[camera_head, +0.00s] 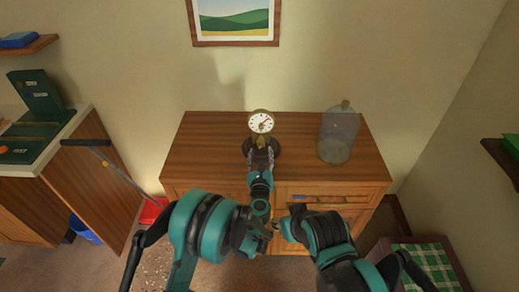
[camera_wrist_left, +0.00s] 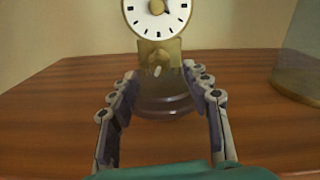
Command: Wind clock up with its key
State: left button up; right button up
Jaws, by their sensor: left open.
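The clock (camera_head: 261,122) stands upright on the wooden cabinet, with a round white dial, a brass body and a dark round base. In the left wrist view, the clock (camera_wrist_left: 155,18) is straight ahead, its dial cut by the top edge. A small pale key-like piece (camera_wrist_left: 157,72) sticks out of the brass body below the dial. My left gripper (camera_head: 260,152) is in front of the clock. In the left wrist view, its fingers (camera_wrist_left: 160,75) are spread, empty, on either side of the lower body. My right gripper (camera_head: 280,232) is low, before the drawers; its fingers are unclear.
A clear glass dome (camera_head: 339,137) stands on the cabinet (camera_head: 205,150) right of the clock. The cabinet top left of the clock is bare. A framed picture (camera_head: 236,42) hangs behind. A side counter (camera_head: 62,138) and a broom handle (camera_head: 85,143) are at left.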

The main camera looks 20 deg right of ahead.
aim_at(261, 146)
pick_arm(q)
jog(key=shift+b+x, duration=0.5)
jog(key=shift+x, duration=1.9)
grip_shut()
jog(key=shift+m, duration=0.3)
